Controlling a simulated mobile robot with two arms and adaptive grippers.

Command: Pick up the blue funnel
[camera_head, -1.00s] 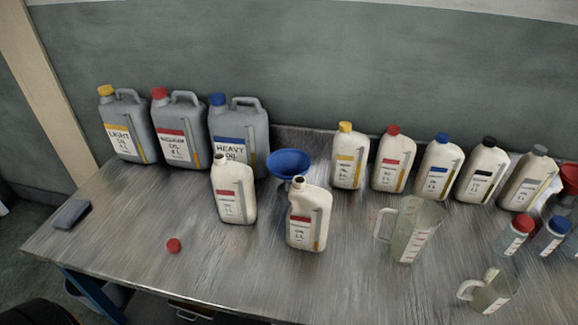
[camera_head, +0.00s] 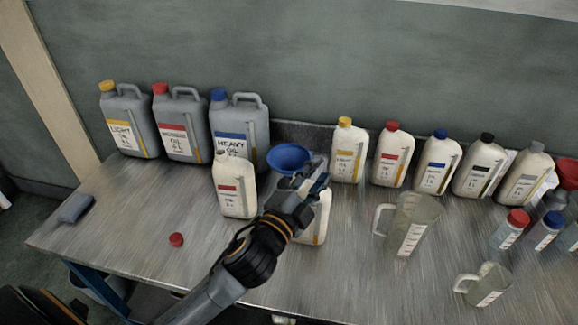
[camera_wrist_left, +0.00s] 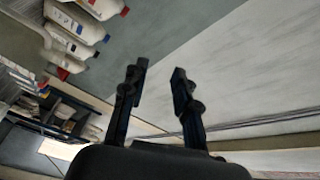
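My left gripper (camera_head: 318,180) is in front of and slightly right of the funnel, over that bottle, and hides the bottle's neck. Whether it touches the funnel or bottle I cannot tell. In the left wrist view my left gripper (camera_wrist_left: 160,75) has its two fingers apart with nothing between them. The funnel does not show there. My right gripper is not in view.
Another white bottle (camera_head: 235,187) stands close left of the funnel, with grey canisters (camera_head: 234,125) behind it. Several capped white bottles (camera_head: 348,152) line the back right. A clear measuring jug (camera_head: 410,222) stands right of my gripper. A red cap (camera_head: 176,240) lies at front left.

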